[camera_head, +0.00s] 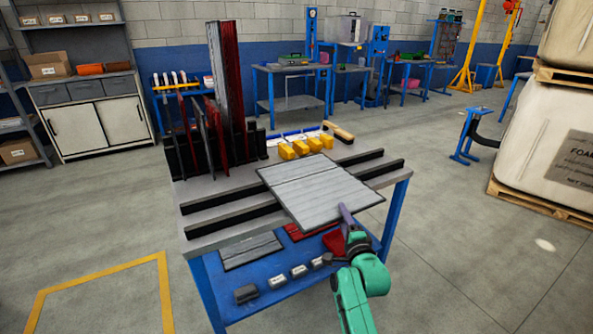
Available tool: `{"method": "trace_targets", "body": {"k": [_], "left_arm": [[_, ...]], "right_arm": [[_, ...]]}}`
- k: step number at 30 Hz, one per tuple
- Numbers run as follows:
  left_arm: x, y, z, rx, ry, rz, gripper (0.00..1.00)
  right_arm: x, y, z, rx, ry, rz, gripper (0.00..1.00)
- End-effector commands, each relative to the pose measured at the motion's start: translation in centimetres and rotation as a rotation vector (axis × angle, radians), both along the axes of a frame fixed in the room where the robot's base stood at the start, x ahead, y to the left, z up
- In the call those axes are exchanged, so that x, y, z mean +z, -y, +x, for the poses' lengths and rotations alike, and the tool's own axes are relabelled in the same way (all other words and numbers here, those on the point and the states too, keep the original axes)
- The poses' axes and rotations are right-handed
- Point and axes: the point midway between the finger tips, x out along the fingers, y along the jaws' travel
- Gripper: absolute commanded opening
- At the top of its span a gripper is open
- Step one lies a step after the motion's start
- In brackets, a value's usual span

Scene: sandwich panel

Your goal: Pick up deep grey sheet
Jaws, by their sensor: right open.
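A grey ribbed sheet (318,190) lies flat across the black rails on the workbench top, its near right corner reaching past the front rail. Darker grey sheets stand upright in the rack (176,160) at the bench's left, beside tall dark red ones (231,90). Another dark grey sheet (250,250) lies on the blue lower shelf. My right gripper (346,218), on a green arm, is open at the near edge of the flat sheet. A purple-grey finger overlaps that edge; I cannot tell if it touches. My left gripper is out of view.
Yellow blocks (300,149) and a wooden-handled brush (338,131) lie at the back of the bench (190,228). Small grey blocks (299,271) sit on the lower shelf front. A wrapped load on a pallet (540,205) stands right. The floor in between is clear.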

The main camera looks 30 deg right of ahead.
Motion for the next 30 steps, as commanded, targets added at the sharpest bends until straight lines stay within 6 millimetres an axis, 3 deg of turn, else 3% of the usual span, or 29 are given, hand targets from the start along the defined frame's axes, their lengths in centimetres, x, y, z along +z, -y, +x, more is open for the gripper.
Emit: {"method": "trace_targets", "body": {"k": [8,15,17,19,30], "left_arm": [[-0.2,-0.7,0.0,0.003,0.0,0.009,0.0],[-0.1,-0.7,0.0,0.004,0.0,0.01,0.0],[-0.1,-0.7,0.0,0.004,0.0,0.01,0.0],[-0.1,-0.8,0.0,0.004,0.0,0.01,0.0],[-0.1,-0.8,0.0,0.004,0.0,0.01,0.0]], "right_arm": [[0.5,1.4,4.6,0.0,0.0,-0.001,0.47],[0.5,1.5,5.1,0.0,-0.002,-0.002,0.47],[0.5,1.5,5.1,0.0,-0.002,-0.002,0.28],[0.4,1.5,5.1,0.0,-0.002,-0.002,0.02],[0.4,1.5,5.1,0.0,-0.002,-0.002,0.0]]}}
